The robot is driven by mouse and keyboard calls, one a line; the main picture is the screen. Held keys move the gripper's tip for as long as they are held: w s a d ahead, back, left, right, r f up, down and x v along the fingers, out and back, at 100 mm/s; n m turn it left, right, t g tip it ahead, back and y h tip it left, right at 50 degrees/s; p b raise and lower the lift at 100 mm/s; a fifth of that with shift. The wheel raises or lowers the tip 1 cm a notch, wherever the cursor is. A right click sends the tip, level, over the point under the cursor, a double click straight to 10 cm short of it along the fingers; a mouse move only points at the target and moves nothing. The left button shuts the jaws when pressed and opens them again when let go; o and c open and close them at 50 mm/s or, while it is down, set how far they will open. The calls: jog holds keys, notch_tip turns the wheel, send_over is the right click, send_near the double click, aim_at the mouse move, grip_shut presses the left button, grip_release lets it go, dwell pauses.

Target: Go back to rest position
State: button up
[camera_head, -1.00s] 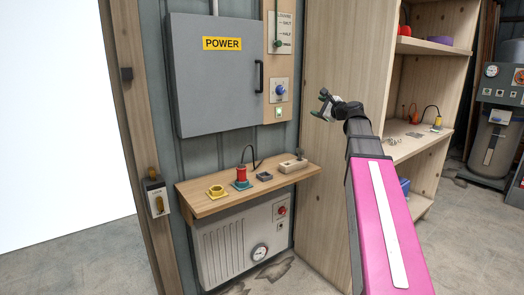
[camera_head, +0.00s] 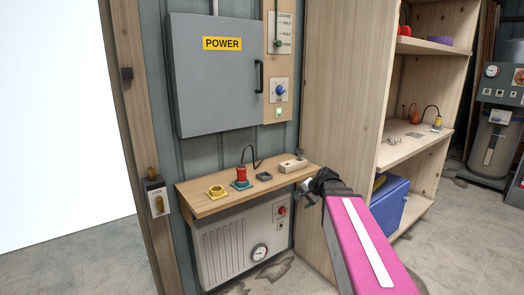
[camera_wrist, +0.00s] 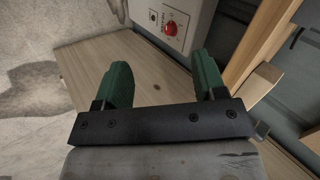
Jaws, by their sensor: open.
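My gripper (camera_head: 312,190) is in front of the right end of the small wall shelf, low and near the side panel of the wooden shelving unit. In the wrist view my gripper (camera_wrist: 163,85) shows two green fingers spread wide apart with nothing between them. Beyond the fingers are a pale wooden panel and a heater-like box (camera_wrist: 185,18) with a red knob (camera_wrist: 171,29). My pink arm reaches in from the lower right of the head view.
The wall shelf (camera_head: 205,208) carries a yellow piece (camera_head: 216,192), a red-and-green plug (camera_head: 241,177) and a wooden block (camera_head: 293,165). The grey POWER cabinet (camera_head: 217,85) is shut above. A blue bin (camera_head: 391,205) stands in the shelving unit (camera_head: 345,90). Floor shows at right.

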jog(key=s+d+f+n+g+h, duration=0.1)
jog(key=s+f+n+g+h, duration=0.4)
jog(key=s+f, duration=1.1)
jog(key=f+n, duration=0.1)
jog(key=n, duration=0.1)
jog(key=shift+s+d+n+g, duration=0.3)
